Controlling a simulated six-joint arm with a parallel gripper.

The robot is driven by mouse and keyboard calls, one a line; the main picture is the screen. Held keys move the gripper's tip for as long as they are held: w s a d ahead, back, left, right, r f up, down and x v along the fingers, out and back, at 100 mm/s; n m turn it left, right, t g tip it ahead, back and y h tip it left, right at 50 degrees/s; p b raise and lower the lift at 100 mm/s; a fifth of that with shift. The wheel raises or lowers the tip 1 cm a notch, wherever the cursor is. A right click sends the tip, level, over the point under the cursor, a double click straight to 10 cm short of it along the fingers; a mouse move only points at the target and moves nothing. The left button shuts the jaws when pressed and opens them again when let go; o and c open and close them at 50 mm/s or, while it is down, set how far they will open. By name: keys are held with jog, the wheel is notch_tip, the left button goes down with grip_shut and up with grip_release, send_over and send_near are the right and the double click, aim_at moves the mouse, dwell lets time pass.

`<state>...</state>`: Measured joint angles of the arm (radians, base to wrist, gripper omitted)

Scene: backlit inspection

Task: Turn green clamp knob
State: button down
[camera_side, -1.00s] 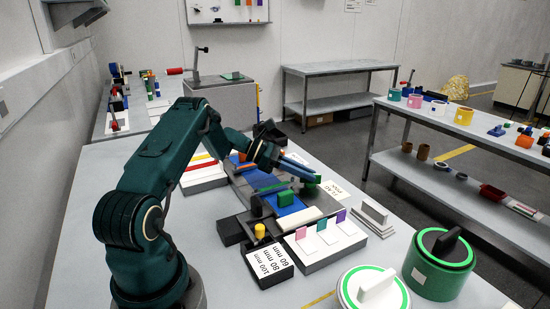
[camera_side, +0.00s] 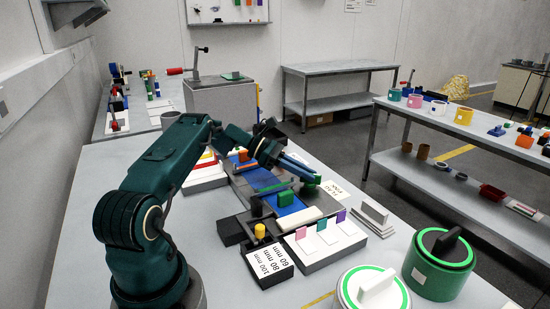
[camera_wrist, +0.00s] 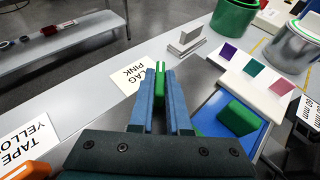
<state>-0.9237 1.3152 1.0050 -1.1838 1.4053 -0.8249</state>
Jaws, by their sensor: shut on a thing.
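My gripper (camera_side: 309,176) reaches over the far right side of the fixture on the bench, its blue fingers shut on the green clamp knob (camera_wrist: 160,72). In the wrist view the gripper (camera_wrist: 160,84) has one finger on each side of the knob, which shows as an upright green piece between the fingertips. In the side view the knob (camera_side: 313,181) is small and partly hidden by the fingers. A separate green block (camera_side: 286,198) sits on the blue panel (camera_side: 290,210), also in the wrist view (camera_wrist: 238,118).
A white rack (camera_side: 325,240) with pink, green and purple tabs stands in front of the fixture. A printed card (camera_side: 332,190) lies right of the knob. A green round canister (camera_side: 440,265) and a white one (camera_side: 372,292) stand near the front edge.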

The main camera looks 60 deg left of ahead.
jog(key=shift+d+r, duration=0.1)
jog(key=c, duration=0.9)
grip_release()
jog(key=shift+v, duration=2.6)
